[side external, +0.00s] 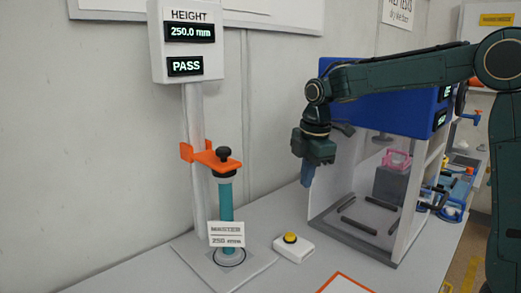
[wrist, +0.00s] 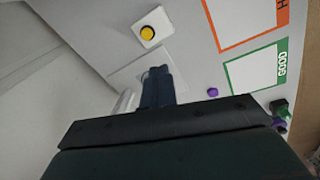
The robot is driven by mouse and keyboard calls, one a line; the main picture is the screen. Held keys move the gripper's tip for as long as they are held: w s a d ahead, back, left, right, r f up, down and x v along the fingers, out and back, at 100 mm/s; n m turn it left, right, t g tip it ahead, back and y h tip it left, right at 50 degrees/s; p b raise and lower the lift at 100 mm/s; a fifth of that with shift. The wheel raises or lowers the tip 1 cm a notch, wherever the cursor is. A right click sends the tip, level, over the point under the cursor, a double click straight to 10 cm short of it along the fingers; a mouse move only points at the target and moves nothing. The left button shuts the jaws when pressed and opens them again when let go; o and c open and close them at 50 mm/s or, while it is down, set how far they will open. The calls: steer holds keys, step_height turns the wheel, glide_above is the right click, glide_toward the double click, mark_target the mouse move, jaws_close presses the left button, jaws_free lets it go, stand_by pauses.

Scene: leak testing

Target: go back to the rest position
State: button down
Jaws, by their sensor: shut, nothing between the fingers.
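My gripper (side external: 308,176) hangs in the air, pointing down, in front of the left side of the blue-topped test chamber (side external: 384,97). Its blue fingers are shut together with nothing between them. The fingers (wrist: 158,86) also show in the middle of the wrist view, close together. They are apart from the table and from every object in the side view.
A height gauge (side external: 187,42) reads 250.0 mm and PASS. Its orange arm (side external: 218,160) sits at a teal master cylinder (side external: 225,203). A yellow button (side external: 290,238) stands on the table. Orange (wrist: 207,12) and green (wrist: 227,72) frames mark the table.

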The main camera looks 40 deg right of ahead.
steer(key=s+a+m+t, duration=0.2)
steer(key=s+m, duration=0.5)
steer(key=s, duration=0.5)
steer(key=s+a+m+t, duration=0.2)
steer(key=s+m, duration=0.5)
steer(key=s, duration=0.5)
steer(key=shift+a+r, duration=0.15)
